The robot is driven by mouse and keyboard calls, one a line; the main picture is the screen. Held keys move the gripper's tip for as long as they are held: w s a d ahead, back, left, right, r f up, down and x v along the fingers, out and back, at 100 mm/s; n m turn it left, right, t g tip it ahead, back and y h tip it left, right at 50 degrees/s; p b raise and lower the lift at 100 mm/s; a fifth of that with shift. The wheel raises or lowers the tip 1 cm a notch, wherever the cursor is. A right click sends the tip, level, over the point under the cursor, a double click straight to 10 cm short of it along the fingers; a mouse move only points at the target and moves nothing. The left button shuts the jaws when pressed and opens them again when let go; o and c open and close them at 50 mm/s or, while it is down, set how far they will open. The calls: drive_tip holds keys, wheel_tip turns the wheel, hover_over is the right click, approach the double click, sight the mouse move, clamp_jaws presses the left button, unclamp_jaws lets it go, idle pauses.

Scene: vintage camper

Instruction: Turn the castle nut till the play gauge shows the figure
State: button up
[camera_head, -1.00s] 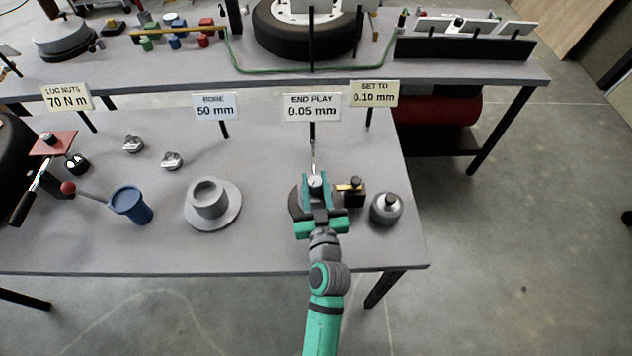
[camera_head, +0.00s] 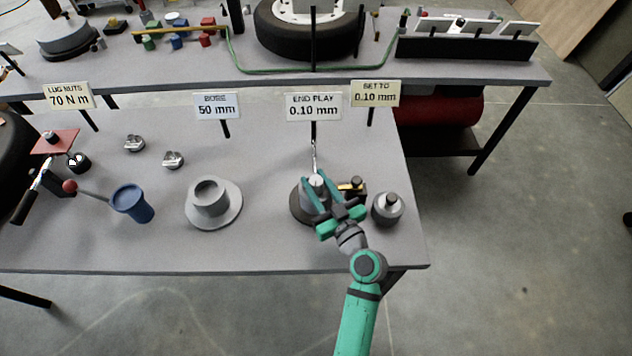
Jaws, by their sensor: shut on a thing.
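The castle nut (camera_head: 316,181) sits on top of the dark, round hub fixture near the right of the front table. My gripper (camera_head: 317,184) reaches over the hub from the front right, its two teal fingers shut on the nut from either side. The fingers and wrist hide much of the nut and hub. The end play gauge sign (camera_head: 313,107) behind the hub reads 0.10 mm. The set-to sign (camera_head: 375,93) to its right also reads 0.10 mm.
A small dark block with a brass part (camera_head: 352,187) stands right beside the hub. A grey metal canister (camera_head: 387,208) is further right. A grey flanged bore piece (camera_head: 211,203) and a blue cup (camera_head: 132,203) stand left, with clear table between.

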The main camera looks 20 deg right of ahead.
drive_tip(key=shift+f+n+g+y, duration=0.15)
drive_tip(key=shift+n+g+y, duration=0.15)
drive_tip(key=shift+n+y, duration=0.65)
drive_tip(key=shift+m+y, duration=0.25)
drive_tip(key=o, duration=1)
drive_tip(key=shift+w, duration=0.1)
drive_tip(key=shift+o, duration=0.2)
drive_tip(key=shift+s+d, duration=0.2)
drive_tip(key=shift+s, duration=0.1)
drive_tip(key=v, duration=1)
drive_tip(key=shift+s+a, duration=0.1)
